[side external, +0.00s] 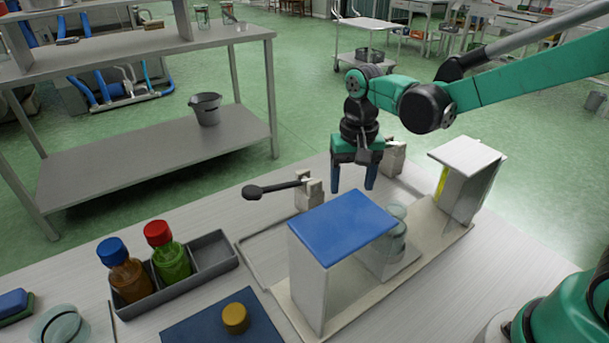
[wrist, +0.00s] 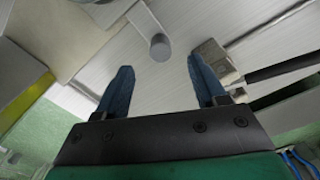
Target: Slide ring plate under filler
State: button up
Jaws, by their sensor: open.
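My gripper (side external: 353,186) points down with its two blue fingers apart and empty, behind the blue-topped white housing (side external: 343,226). In the wrist view the fingers (wrist: 160,66) have clear space between them, with a grey round knob (wrist: 160,47) just beyond the tips. A clear glass jar (side external: 398,247) stands beside the housing, partly hidden by its blue top. A pale clamp block (side external: 309,195) carries a black rod with a round black end (side external: 256,191); the block also shows near the right finger (wrist: 214,64). I cannot single out the ring plate or filler.
A white stand (side external: 462,151) with a yellow-green strip rises at the right of the pale base. A grey tray (side external: 215,253) holds two capped bottles at the left. A blue mat (side external: 206,326) carries a yellow round piece (side external: 235,318).

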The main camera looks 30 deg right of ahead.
jog(key=shift+f, duration=2.85)
grip_shut()
